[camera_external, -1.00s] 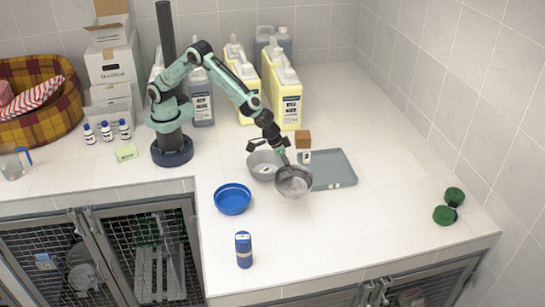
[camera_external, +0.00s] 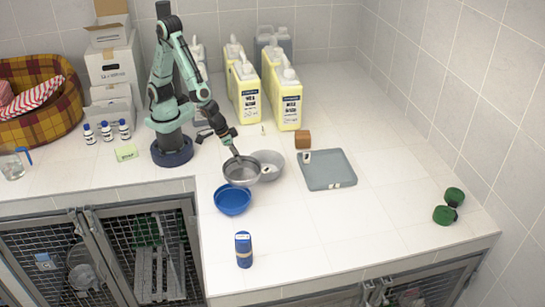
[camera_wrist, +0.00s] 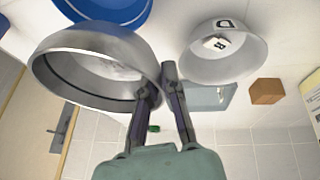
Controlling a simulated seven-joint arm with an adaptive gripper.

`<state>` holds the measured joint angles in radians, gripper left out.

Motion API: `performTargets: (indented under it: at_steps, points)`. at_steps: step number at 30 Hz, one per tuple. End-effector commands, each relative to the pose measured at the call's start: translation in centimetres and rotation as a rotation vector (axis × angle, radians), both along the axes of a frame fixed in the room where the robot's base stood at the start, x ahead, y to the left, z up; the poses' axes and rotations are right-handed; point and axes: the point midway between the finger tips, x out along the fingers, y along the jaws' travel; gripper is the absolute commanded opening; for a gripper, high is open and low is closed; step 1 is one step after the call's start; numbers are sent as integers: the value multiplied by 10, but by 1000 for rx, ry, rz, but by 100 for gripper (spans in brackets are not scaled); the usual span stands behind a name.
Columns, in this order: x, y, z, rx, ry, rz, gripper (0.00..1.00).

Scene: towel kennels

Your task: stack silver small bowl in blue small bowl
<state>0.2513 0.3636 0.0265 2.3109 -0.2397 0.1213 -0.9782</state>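The silver small bowl (camera_external: 241,172) hangs from my gripper (camera_external: 235,153), above the counter and just behind the blue small bowl. In the external view its front edge overlaps the back rim of the blue small bowl (camera_external: 233,203), which sits on the counter. In the wrist view the fingers of my gripper (camera_wrist: 157,82) close on the rim of the silver bowl (camera_wrist: 85,65), which appears at left. The blue bowl (camera_wrist: 105,10) shows partly at the top, cut off by the frame. The inside of the blue bowl is partly hidden in the external view.
A light grey bowl (camera_external: 270,160) with a small white marked block in it stands right behind the silver bowl. A grey tray (camera_external: 328,172), a brown cube (camera_external: 302,139) and yellow jugs (camera_external: 284,95) are farther right and back. A blue can (camera_external: 243,250) stands in front.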

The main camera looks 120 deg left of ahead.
Motion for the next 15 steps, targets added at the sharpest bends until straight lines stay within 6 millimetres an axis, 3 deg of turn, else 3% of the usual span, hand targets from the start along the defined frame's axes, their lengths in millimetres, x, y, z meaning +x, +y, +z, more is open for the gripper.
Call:
performTargets:
  at_steps: [3,5,15]
  points:
    - [-19,-20,3,-13,-13,-70,0]
    - [-18,-27,2,-18,-17,-90,0]
    - [-18,-31,-47,-28,-20,-104,0]
